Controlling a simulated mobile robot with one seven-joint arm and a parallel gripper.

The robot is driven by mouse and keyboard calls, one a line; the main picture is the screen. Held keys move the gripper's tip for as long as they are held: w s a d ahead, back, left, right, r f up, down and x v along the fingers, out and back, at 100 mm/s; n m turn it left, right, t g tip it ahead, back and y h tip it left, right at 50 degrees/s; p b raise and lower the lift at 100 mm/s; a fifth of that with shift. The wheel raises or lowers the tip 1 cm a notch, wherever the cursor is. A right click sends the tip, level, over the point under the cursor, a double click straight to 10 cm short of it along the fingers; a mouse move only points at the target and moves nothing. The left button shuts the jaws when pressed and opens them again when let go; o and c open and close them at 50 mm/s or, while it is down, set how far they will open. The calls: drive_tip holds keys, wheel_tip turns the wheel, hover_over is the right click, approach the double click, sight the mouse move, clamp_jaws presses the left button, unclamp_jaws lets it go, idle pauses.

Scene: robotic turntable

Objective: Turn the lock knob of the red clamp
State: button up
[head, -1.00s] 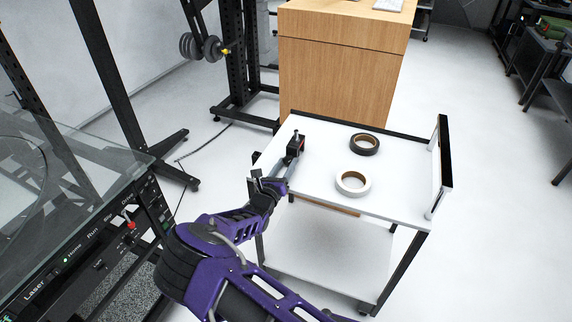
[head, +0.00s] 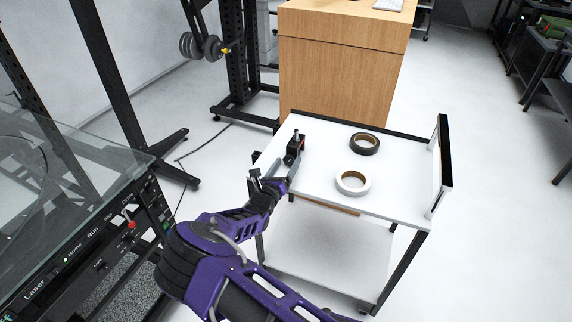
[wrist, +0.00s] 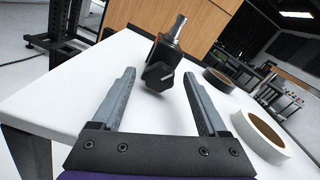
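The clamp (head: 296,146) stands at the left side of the white cart top, dark with a small red part and a metal post on top. In the wrist view the clamp (wrist: 172,50) stands upright ahead of my gripper, and its black lock knob (wrist: 157,77) faces the camera. The red part is hardly visible there. My gripper (wrist: 160,85) is open, with one grey finger on each side of the knob's line and nothing between them. The knob appears just beyond the fingertips; I cannot tell the exact gap. In the head view my gripper (head: 279,172) is at the cart's left edge.
A white tape roll (head: 352,183) and a dark tape roll (head: 365,144) lie right of the clamp on the cart top (head: 325,150). A wooden cabinet (head: 340,75) stands behind the cart. A glass-topped machine (head: 60,190) is at the left.

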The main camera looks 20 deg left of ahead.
drive_tip(key=shift+s, duration=0.1)
drive_tip(key=s, duration=1.7)
drive_tip(key=shift+a+p, duration=0.4)
drive_tip(key=shift+p, duration=0.05)
drive_tip(key=shift+s, duration=0.1)
